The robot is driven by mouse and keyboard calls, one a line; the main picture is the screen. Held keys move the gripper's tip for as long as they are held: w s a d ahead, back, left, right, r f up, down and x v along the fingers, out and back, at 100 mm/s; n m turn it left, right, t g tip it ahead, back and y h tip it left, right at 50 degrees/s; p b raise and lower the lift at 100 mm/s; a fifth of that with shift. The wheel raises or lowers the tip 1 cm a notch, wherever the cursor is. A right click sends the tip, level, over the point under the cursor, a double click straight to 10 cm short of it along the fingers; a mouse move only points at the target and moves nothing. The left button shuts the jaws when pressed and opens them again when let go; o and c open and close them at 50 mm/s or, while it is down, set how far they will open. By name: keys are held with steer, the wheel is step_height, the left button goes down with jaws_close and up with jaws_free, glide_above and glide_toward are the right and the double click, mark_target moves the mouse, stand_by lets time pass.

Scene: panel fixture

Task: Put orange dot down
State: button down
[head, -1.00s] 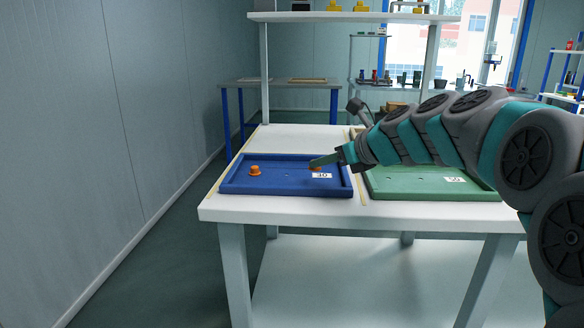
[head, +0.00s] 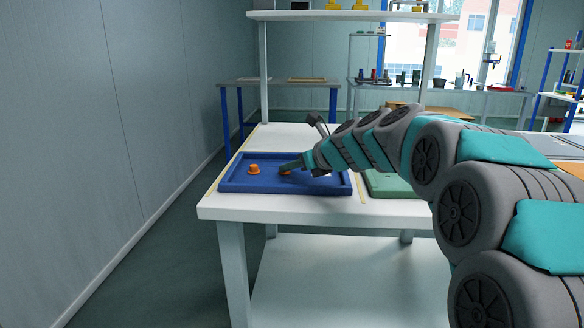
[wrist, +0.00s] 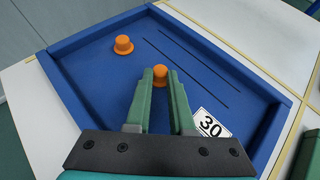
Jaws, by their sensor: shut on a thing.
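The orange dot (wrist: 160,71) is between the fingertips of my gripper (wrist: 160,78), over the blue panel tray (wrist: 98,85) in the wrist view. In the head view my gripper (head: 290,166) reaches in from the right above the tray (head: 235,187), with the orange dot (head: 285,171) at its tip. My gripper is shut on it. A small gap to the tray floor cannot be judged. A second orange dot (wrist: 123,45) stands in the tray to the left; it also shows in the head view (head: 254,169).
A white label reading 30 (wrist: 210,124) lies in the tray near the right finger. Two dark slots (wrist: 200,62) run across the tray floor. A green tray (head: 388,185) is to the right on the white table (head: 290,207). The tray floor between the two dots is clear.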

steer(key=c, duration=0.7)
jaws_free()
steer(key=shift+c, duration=0.2)
steer(key=v, duration=1.2)
